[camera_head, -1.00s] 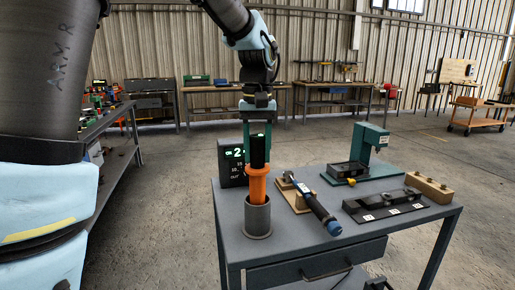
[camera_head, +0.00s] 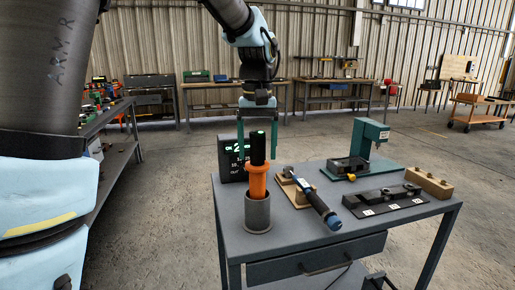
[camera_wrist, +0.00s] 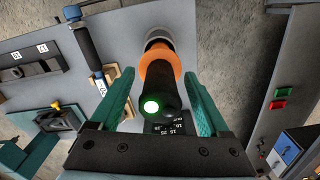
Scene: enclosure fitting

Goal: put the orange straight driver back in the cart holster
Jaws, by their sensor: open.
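The orange straight driver (camera_head: 257,182) stands nearly upright in the grey cup-shaped cart holster (camera_head: 257,214) at the cart's near left corner. In the wrist view the fingers (camera_wrist: 160,95) flank the driver without visible contact. The driver's lower end is hidden inside the holster.
A blue-handled tool (camera_head: 318,205) lies on a wooden stand to the right. A dark display (camera_head: 229,160) stands behind the holster. A teal press (camera_head: 368,145), a black block tray (camera_head: 385,201) and a wooden block (camera_head: 428,183) fill the cart's right side.

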